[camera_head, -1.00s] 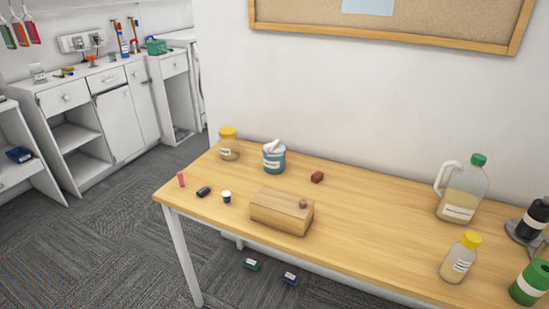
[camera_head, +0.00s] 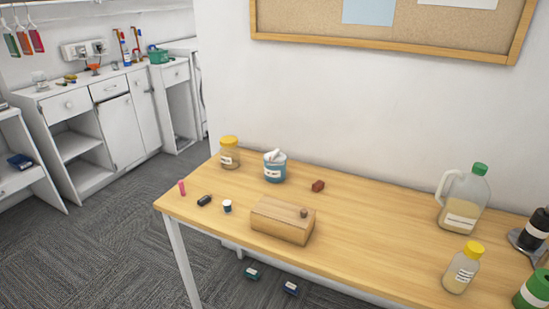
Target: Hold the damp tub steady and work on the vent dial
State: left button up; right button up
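A blue tub (camera_head: 275,169) with a pale label and a white piece on its top stands upright near the back of the wooden table, left of centre. It may be the damp tub; its label is too small to read. The white piece (camera_head: 275,155) on its top may be the vent dial, but I cannot tell. Neither of my grippers shows in the head view, and nothing touches the tub.
The table (camera_head: 370,215) holds a wooden box (camera_head: 283,222) in front of the tub, a yellow-lidded jar (camera_head: 229,154) to its left and a reddish block (camera_head: 318,186) to its right. A jug (camera_head: 463,203) and bottle (camera_head: 461,269) stand at right. Mid-right table is clear.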

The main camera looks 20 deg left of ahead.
aim_at(272, 156)
jog(key=i+j+z, duration=0.1)
jog(key=j, duration=0.35)
jog(key=i+j, duration=0.1)
jog(key=j, duration=0.4)
jog(key=j+z, duration=0.2)
jog(key=j, duration=0.25)
jog(key=j+z, duration=0.15)
jog(key=j, duration=0.3)
jog(key=j+z, duration=0.2)
jog(key=j, duration=0.25)
jog(key=k+j+z, duration=0.2)
jog(key=j, duration=0.2)
jog(key=j+z, duration=0.2)
jog(key=j, duration=0.25)
jog(key=k+j+z, duration=0.15)
jog(key=j, duration=0.3)
jog(key=k+j+z, duration=0.2)
jog(key=j, duration=0.2)
jog(key=i, duration=0.05)
